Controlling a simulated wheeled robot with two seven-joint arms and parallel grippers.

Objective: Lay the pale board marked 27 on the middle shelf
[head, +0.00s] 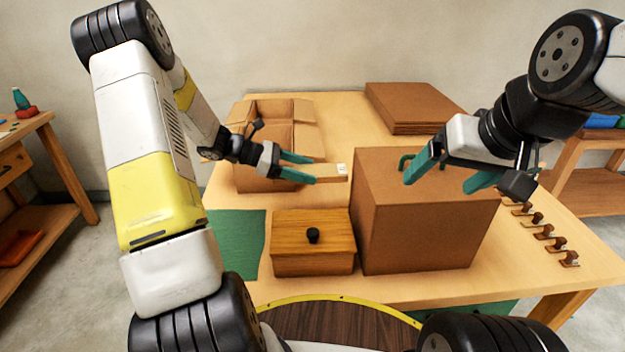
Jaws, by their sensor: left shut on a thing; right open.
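My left gripper (313,170) is shut on a pale board (331,172), held above the table between the open carton and the large brown box. A small white label shows at the board's right end; its marking is too small to read. Part of the board is hidden by the fingers. My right gripper (440,184) is open and empty, over the top of the large brown box (415,230). I cannot make out a middle shelf on the table; the box shows only closed faces.
An open carton (272,112) stands behind my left gripper. A lidded wooden box (290,258) with a black knob sits in front, beside a green mat (236,235). Flat brown panels (415,100) lie at the back right. Several small hooks (545,233) line the right edge.

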